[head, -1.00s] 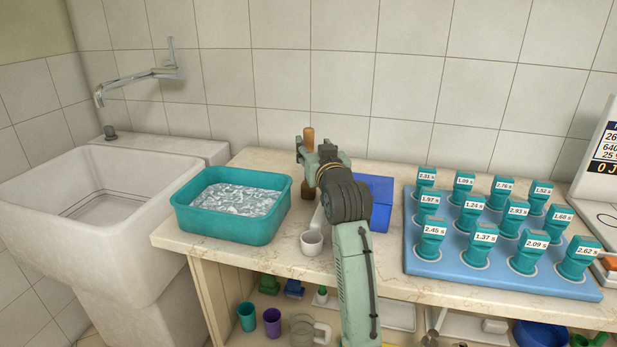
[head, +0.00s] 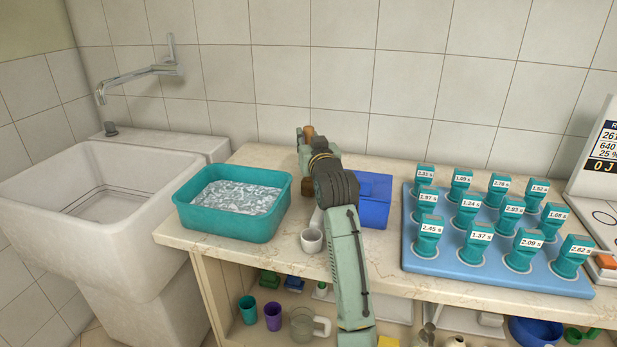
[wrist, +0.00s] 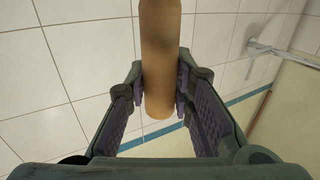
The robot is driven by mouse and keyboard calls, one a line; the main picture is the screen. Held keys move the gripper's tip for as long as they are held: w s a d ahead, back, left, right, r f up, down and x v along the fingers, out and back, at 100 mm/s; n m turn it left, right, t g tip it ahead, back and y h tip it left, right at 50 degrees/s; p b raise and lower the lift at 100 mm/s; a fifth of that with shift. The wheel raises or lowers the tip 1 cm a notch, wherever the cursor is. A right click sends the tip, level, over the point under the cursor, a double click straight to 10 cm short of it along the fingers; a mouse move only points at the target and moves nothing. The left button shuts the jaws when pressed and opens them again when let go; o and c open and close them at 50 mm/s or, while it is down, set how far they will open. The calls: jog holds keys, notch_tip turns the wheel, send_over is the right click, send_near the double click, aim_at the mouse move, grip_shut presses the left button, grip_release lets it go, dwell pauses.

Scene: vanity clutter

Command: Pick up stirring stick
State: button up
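The stirring stick, a plain brown wooden rod (wrist: 160,60), stands between the fingers of my gripper (wrist: 160,82) in the wrist view. The two fingertips press against it from both sides, close to its rounded end. In the head view its top (head: 308,131) shows just above my gripper (head: 305,146), near the back of the counter. A brown piece shows below the gripper; my gripper and arm hide the middle, so I cannot tell how the lower end rests.
A teal basin of water (head: 265,225) stands to the left and a white cup (head: 311,240) in front. A blue box (head: 376,208) is close to the right of my arm. A blue rack (head: 415,262) with several labelled teal items fills the right. A sink (head: 110,245) is far left.

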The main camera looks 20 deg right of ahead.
grip_shut()
dwell(0.5)
